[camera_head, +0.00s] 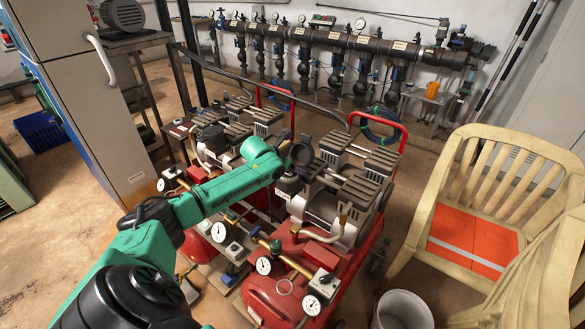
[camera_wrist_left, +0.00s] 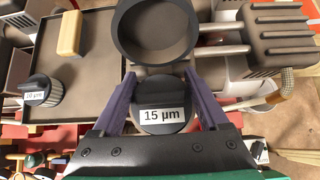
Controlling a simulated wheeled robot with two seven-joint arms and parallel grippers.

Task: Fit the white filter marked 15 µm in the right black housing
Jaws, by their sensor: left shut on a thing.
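My left gripper (camera_wrist_left: 165,100) is shut on a filter (camera_wrist_left: 165,92) with a dark grey cap and a white label reading 15 µm. The two purple fingers press on the cap's sides; the filter's body below the cap is hidden in the wrist view. A round black housing (camera_wrist_left: 158,60), open at the top, lies just beyond the held filter, which is outside its opening. Only this one housing shows clearly. In the head view my left gripper (camera_head: 288,172) is over the compressors, near the black housing (camera_head: 303,154). My right gripper is not in view.
In the wrist view a dark tray (camera_wrist_left: 88,75) at left bears a tan block (camera_wrist_left: 72,33) and another dark-capped, labelled filter (camera_wrist_left: 40,90). Ribbed compressor heads (camera_wrist_left: 278,38) stand at right. A cream chair (camera_head: 445,190) and a white bucket (camera_head: 402,310) are at the right.

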